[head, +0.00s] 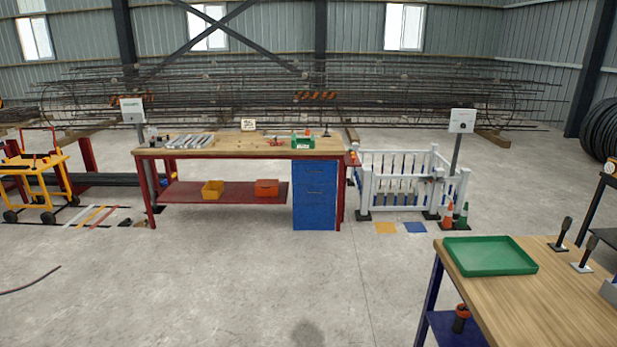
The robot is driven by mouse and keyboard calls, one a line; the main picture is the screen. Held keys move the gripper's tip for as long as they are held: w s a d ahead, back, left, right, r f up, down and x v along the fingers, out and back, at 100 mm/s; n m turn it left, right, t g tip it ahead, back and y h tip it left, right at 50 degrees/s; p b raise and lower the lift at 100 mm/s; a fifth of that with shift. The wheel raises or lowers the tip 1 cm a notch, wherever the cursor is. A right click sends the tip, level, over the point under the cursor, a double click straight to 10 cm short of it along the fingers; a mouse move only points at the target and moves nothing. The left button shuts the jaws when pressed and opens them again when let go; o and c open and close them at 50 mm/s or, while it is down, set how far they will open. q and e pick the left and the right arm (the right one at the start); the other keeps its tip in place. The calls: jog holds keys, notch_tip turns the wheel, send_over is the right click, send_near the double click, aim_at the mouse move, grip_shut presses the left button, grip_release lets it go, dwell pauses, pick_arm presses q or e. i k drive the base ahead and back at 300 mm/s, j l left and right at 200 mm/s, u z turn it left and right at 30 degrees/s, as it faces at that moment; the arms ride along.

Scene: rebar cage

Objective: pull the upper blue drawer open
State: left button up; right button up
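A blue drawer cabinet (314,208) stands under the right end of a red-framed workbench (241,149) with a wooden top, some distance ahead of me. The upper blue drawer (314,177) is near the top of the cabinet, below the benchtop. The drawer fronts look flush with the cabinet, so they appear shut. Handle details are too small to tell. Neither of my grippers shows in the head view.
Open concrete floor (230,285) lies between me and the workbench. A second wooden table with a green tray (489,256) stands at the near right. A white fence (400,180) and orange cone (448,215) are right of the cabinet. A yellow cart (38,180) stands left.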

aim_at(303, 172)
jog(key=i+u, duration=0.1)
jog(key=i, duration=0.75)
jog(key=i+l+u, duration=0.1)
jog(key=i, duration=0.8)
jog(key=i+l+u, duration=0.1)
jog(key=i, duration=0.75)
jog(key=i+l+u, duration=0.1)
jog(key=i+u, duration=0.25)
jog(key=i, duration=2.25)
jog(key=i+j+z, duration=0.1)
jog(key=i+z, duration=0.15)
jog(key=i, duration=0.2)
jog(key=i+j+z, duration=0.3)
jog(key=i, duration=0.15)
jog(key=i+j+z, duration=0.25)
jog(key=i, duration=0.15)
jog(key=l, duration=0.1)
